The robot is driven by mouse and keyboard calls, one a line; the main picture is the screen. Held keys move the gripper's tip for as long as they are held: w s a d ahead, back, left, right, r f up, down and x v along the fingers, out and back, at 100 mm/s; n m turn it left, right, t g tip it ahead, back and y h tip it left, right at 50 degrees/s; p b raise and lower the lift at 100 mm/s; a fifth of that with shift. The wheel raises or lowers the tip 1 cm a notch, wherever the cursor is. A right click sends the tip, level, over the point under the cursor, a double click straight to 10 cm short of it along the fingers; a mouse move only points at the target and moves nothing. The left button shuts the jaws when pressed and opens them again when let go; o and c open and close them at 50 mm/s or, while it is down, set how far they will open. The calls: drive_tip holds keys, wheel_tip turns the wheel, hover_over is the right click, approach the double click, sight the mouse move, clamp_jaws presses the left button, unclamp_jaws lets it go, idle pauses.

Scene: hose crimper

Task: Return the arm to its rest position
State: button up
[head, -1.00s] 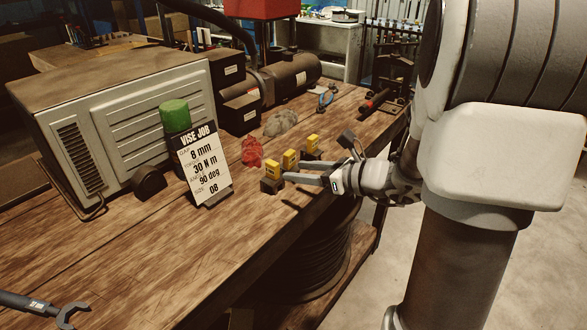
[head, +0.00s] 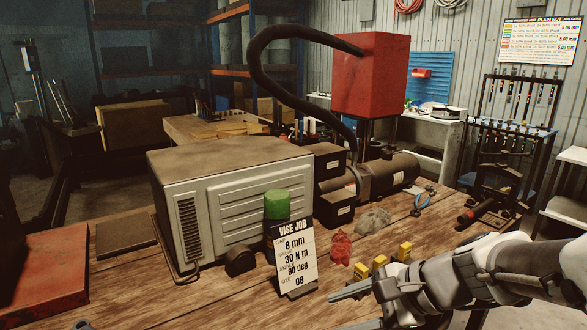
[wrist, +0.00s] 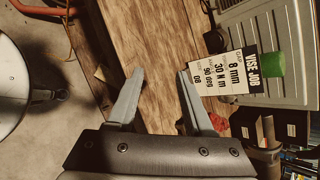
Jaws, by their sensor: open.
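My gripper (head: 345,305) reaches in from the lower right of the head view, over the bench's front part, in front of the yellow blocks. In the wrist view the two grey fingers of my gripper (wrist: 160,78) are spread apart, with only bare bench wood showing between them; it holds nothing. My arm stretches to the right edge of the head view. Several small yellow blocks (head: 380,262) stand in a row just behind the gripper, partly hidden by it and the arm.
The wooden bench (head: 215,297) carries a "VISE JOB" card (head: 294,260), a green cylinder (head: 277,205), a beige machine (head: 235,205), a red rag (head: 341,247), a grey lump (head: 373,220) and blue-handled pliers (head: 421,203). A tool rack (head: 510,125) stands behind at right.

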drive_tip(key=s+d+r+n+h+p, duration=0.4)
drive_tip(key=s+r+n+h, duration=0.3)
drive_tip(key=s+n, duration=0.3)
drive_tip(key=d+n+h, duration=0.1)
drive_tip(key=n, duration=0.3)
drive_tip(key=shift+d+r+n+t, duration=0.35)
drive_tip(key=shift+d+n+t, duration=0.05)
